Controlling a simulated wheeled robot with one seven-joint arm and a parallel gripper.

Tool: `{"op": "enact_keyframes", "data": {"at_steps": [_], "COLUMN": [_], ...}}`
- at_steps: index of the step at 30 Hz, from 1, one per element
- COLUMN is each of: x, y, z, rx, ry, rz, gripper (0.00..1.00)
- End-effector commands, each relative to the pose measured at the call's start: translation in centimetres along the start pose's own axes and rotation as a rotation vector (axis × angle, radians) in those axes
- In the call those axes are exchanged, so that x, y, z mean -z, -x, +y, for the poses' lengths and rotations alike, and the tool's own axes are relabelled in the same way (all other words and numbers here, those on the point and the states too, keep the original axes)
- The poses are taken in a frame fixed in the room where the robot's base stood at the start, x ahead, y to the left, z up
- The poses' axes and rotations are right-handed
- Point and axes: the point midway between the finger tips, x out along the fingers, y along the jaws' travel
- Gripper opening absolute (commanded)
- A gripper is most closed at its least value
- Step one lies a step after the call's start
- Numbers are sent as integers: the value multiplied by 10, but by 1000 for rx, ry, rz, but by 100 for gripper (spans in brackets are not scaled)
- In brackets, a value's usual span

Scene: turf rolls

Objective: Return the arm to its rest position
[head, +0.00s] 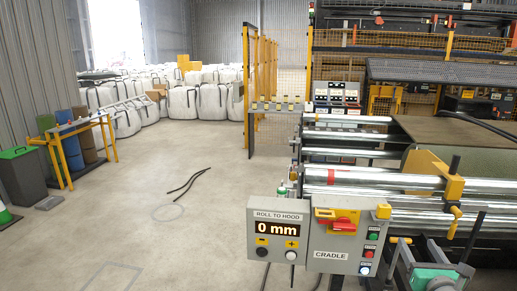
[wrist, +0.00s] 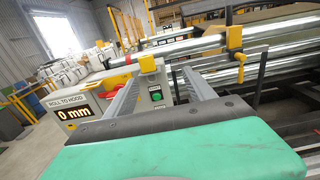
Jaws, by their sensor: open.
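My gripper (head: 438,244) is at the lower right of the head view, beside the control box's right end, with its teal body low in the picture. In the wrist view its two grey fingers (wrist: 160,80) stand apart with nothing held between them. The grey control box (head: 350,240) shows "ROLL TO HOOD" and a display (head: 277,229) reading 0 mm. Its "CRADLE" section has green, red and white-blue buttons. In the wrist view a green button (wrist: 156,95) shows between the fingers. Most of my arm is out of view.
Steel rollers (head: 370,178) and a yellow clamp (head: 453,187) lie close behind my gripper. A yellow mesh fence (head: 260,80) and white bulk bags (head: 180,102) stand farther back. Grey floor (head: 170,190) is open at left, with dark cables (head: 188,180) on it.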

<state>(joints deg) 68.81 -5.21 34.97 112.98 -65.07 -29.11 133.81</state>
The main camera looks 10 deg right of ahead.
Motion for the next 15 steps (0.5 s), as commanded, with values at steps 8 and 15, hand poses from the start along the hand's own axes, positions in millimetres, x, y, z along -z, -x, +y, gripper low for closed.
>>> {"op": "enact_keyframes", "data": {"at_steps": [8,15], "x": [1,15], "y": [0,1], "z": [1,14], "rx": [-6,-72], "ry": [156,412], "rz": [5,49], "gripper": [63,63]}}
